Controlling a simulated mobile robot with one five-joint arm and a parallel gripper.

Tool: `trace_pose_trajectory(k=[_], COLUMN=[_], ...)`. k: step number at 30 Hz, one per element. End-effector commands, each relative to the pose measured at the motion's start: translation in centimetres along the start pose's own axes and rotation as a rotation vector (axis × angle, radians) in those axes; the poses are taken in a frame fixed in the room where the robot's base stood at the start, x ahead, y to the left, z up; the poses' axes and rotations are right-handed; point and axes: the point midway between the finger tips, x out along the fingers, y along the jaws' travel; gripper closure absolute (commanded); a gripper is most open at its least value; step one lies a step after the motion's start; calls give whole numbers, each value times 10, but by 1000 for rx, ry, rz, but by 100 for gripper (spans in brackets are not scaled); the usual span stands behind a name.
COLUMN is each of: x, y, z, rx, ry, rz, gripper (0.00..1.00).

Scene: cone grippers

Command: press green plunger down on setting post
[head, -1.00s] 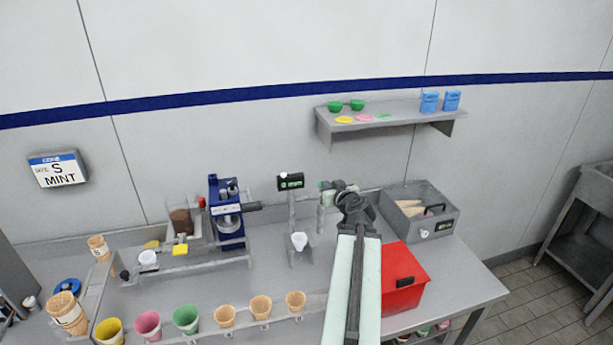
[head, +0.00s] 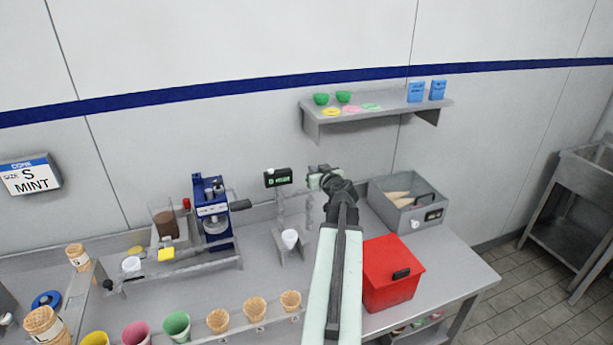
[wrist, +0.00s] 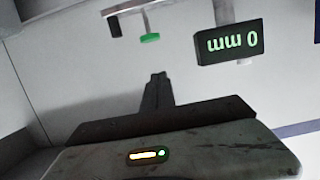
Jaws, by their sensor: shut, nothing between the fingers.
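In the wrist view, the green plunger (wrist: 150,38) hangs on a thin stem under a grey arm. A black display (wrist: 230,42) to its right reads 0 mm upside down. My gripper (wrist: 157,76) is shut and empty, with a gap in the picture between its tips and the plunger. In the head view, the display (head: 278,177) tops a grey post (head: 281,206), and my gripper (head: 318,176) is just right of it. The plunger cannot be made out in the head view near my gripper.
A white cup (head: 290,239) sits in a stand before the post. A blue press (head: 211,212) is left, a red box (head: 391,273) and a grey bin (head: 408,202) right. Several cones (head: 217,320) line the front. A shelf (head: 375,112) is on the wall above.

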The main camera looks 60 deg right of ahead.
Motion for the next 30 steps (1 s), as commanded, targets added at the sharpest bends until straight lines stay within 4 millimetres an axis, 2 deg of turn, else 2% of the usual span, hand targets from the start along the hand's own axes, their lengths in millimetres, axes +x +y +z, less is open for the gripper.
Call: trace_pose_trajectory(k=[3,5,8,21,30], x=[18,18,21,24,32], y=[18,20,18,10,13], z=[5,28,40,42,77], rx=[3,4,3,1,-1], ry=[0,0,0,0,-3], rz=[11,15,14,3,5], gripper=[100,100,100,100,100])
